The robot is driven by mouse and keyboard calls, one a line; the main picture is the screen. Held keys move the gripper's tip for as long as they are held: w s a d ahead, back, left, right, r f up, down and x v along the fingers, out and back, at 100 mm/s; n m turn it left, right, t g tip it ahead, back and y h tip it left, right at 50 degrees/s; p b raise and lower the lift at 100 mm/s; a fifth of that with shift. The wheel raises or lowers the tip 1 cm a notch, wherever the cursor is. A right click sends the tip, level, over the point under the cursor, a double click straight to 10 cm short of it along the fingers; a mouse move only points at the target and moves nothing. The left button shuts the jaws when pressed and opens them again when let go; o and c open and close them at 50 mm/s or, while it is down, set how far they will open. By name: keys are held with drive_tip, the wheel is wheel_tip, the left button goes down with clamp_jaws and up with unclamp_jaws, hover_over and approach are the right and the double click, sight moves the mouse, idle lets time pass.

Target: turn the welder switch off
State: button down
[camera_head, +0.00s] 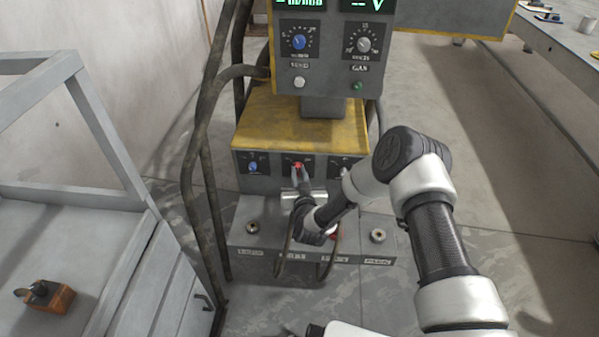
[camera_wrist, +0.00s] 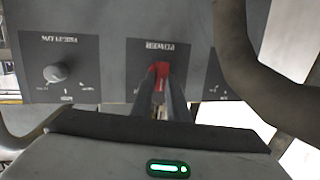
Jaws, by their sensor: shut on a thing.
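The welder (camera_head: 250,122) is a grey and yellow machine in the middle of the head view. Its red switch (camera_head: 298,165) sits on the lower front panel between other knobs. In the wrist view the red switch (camera_wrist: 161,76) is on the grey panel under a small label, partly covered by the fingers. My gripper (camera_head: 301,177) reaches the panel from the front, and its two dark fingers (camera_wrist: 162,82) are closed around the red switch. The exact angle of the switch is hard to tell.
A blue knob (camera_head: 253,167) is left of the switch. Thick cables (camera_head: 200,150) hang at the welder's left, and one cable (camera_wrist: 262,70) crosses the wrist view's right side.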

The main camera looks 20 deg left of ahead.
drive_tip(key=n, duration=0.1)
drive_tip(key=n+h, duration=0.1)
drive_tip(key=n, duration=0.1)
drive_tip(key=shift+s+a+n, duration=0.15)
drive_tip(key=shift+a+n, duration=0.15)
drive_tip(key=shift+a+f+n+h+b, duration=0.1)
drive_tip(key=shift+n+h+b, duration=0.55)
drive_tip(key=shift+n+h, duration=0.9)
drive_tip(key=shift+n+y, duration=0.35)
drive_tip(key=shift+n, duration=0.1)
drive_tip(key=c, duration=1.7)
unclamp_jaws()
drive_tip(key=shift+s, duration=0.15)
drive_tip(key=p+v, duration=0.3)
drive_tip(key=v, duration=1.4)
drive_tip(key=shift+r+p, duration=0.25)
drive_tip(key=shift+p, duration=0.05)
